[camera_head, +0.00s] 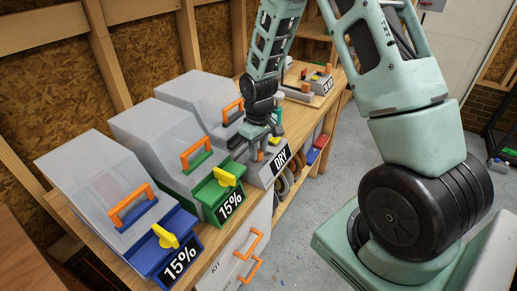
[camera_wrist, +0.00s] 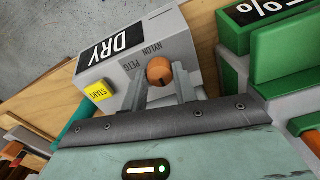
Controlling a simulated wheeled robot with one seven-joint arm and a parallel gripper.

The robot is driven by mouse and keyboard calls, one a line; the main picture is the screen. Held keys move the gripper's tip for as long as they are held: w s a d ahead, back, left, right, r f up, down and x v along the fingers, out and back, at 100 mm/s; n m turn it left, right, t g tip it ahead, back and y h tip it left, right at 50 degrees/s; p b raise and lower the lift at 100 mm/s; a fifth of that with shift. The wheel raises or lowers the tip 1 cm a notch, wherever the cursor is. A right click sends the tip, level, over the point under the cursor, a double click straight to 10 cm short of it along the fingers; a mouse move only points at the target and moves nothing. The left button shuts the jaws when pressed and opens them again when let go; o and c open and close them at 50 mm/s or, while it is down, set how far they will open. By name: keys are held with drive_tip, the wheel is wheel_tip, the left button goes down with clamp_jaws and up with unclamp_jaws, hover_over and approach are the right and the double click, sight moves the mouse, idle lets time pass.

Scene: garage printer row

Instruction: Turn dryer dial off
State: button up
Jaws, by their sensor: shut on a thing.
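In the head view my gripper (camera_head: 262,148) reaches down to the dryer's front, and the arm hides part of the dryer. The dial's exact setting cannot be made out.
Beside the dryer stand a green-fronted unit (camera_head: 219,195) and a blue-fronted unit (camera_head: 165,240), both showing 15% and having yellow levers and orange handles. The wooden bench (camera_head: 125,262) carries them. Spools and bins sit below.

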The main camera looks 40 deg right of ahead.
drive_tip(key=o, duration=1)
drive_tip(key=shift+c, duration=0.2)
wheel_tip(320, 180, up, 18)
drive_tip(key=b, duration=0.1)
drive_tip(key=shift+f+b, duration=0.25)
drive_tip(key=shift+b, duration=0.15)
drive_tip(key=s+a+n, duration=0.1)
drive_tip(key=s+a, duration=0.3)
drive_tip(key=a, duration=0.4)
drive_tip(key=s+a+n, duration=0.2)
drive_tip(key=s+a, duration=0.2)
drive_tip(key=a, duration=0.3)
drive_tip(key=s+a+f+n, duration=0.1)
drive_tip(key=s+a, duration=0.3)
drive_tip(key=s, duration=0.4)
drive_tip(key=s+a+f+n, duration=0.1)
drive_tip(key=s+a, duration=0.4)
drive_tip(key=s, duration=0.3)
drive_tip(key=shift+s+a+f+n+y, duration=0.25)
drive_tip(key=shift+f+n+y, duration=0.05)
drive_tip(key=shift+f+n, duration=0.1)
